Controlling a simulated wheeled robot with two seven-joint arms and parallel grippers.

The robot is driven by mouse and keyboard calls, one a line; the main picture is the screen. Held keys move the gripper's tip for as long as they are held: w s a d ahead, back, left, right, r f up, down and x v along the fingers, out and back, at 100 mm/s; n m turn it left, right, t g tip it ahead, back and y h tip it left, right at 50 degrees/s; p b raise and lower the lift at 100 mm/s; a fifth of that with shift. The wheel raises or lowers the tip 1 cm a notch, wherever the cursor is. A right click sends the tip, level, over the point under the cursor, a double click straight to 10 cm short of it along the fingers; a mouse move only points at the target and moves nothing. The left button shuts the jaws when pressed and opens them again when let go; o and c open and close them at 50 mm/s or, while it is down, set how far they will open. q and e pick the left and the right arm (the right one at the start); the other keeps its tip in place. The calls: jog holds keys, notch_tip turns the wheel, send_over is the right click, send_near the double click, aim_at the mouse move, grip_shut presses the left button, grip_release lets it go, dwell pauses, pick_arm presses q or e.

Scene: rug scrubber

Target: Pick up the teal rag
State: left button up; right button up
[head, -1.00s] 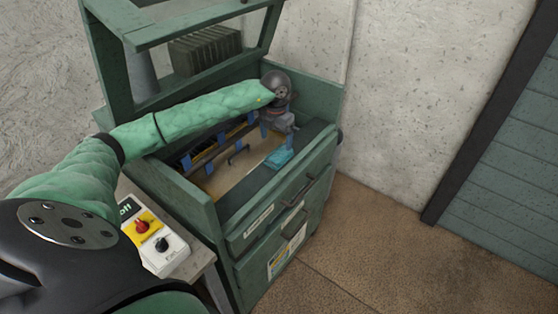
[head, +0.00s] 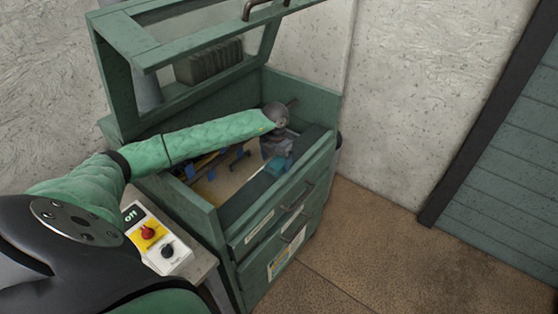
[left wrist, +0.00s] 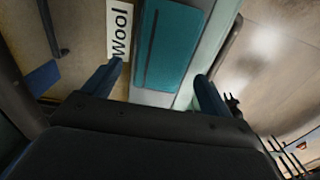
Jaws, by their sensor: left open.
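The teal rag (head: 279,166) lies at the right end inside the open green machine, near its front wall. In the left wrist view the rag (left wrist: 170,48) is a flat teal rectangle just ahead of and between the fingers. My left gripper (head: 277,150) is inside the machine, right at the rag in the head view, partly hiding it. In the left wrist view my left gripper (left wrist: 160,78) is open, with one finger on each side of the rag and nothing held. Whether the fingers touch the rag cannot be told. My right gripper is not in view.
The machine's raised lid frame (head: 125,62) stands over the left and back. Its front wall (head: 275,192) runs close to the gripper. A "Wool" label (left wrist: 119,30) lies beside the rag. A control box (head: 157,240) reading "Off" is at the front left.

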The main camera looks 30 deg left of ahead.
pick_arm(q)
jog(key=shift+f, duration=0.3)
jog(key=c, duration=1.1)
